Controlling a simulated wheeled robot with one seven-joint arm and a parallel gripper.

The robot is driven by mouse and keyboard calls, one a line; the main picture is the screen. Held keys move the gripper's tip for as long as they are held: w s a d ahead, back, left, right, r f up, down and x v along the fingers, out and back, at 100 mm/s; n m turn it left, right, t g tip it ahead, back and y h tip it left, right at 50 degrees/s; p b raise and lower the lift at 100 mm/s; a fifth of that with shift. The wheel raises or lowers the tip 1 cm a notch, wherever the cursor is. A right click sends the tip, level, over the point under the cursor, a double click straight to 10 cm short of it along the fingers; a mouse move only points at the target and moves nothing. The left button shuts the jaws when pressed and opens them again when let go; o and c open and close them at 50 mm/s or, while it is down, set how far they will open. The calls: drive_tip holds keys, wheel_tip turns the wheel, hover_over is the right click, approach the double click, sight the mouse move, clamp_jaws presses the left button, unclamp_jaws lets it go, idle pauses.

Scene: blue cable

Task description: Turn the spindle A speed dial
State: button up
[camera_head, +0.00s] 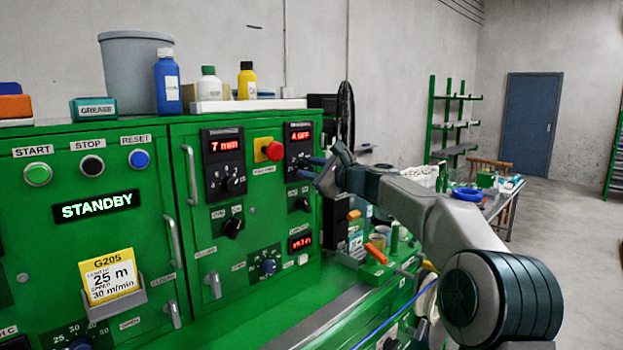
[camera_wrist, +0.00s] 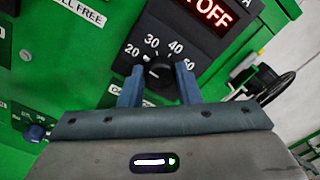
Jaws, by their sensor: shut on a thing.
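The spindle A speed dial (camera_wrist: 158,74) is a black knob on a black plate marked 20, 30, 40 and higher, below a red display reading "OFF" (camera_wrist: 207,12). In the head view this display (camera_head: 300,132) reads "A OFF" on the right green cabinet. My gripper (camera_wrist: 160,80) has its two blue fingers on either side of the knob and is shut on it. In the head view my gripper (camera_head: 312,168) reaches the panel from the right, and its fingers partly hide the dial. The knob's exact pointer setting is hard to read.
Left of the dial are a red emergency button (camera_head: 272,150) on yellow and another dial (camera_head: 233,184) under a "7 mm" display. A black switch (camera_head: 301,204) sits below. A "STANDBY" display (camera_head: 97,207) is on the left panel. A black wheel (camera_wrist: 265,83) stands right of the cabinet.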

drive_tip(key=shift+f+n+b, duration=0.1)
drive_tip(key=shift+n+b, duration=0.3)
drive_tip(key=shift+n, duration=0.2)
drive_tip(key=o, duration=1)
drive_tip(key=b+v, duration=0.4)
drive_tip(key=v, duration=0.9)
drive_tip(key=shift+s+d+b, duration=0.25)
drive_tip(key=shift+d+b, duration=0.05)
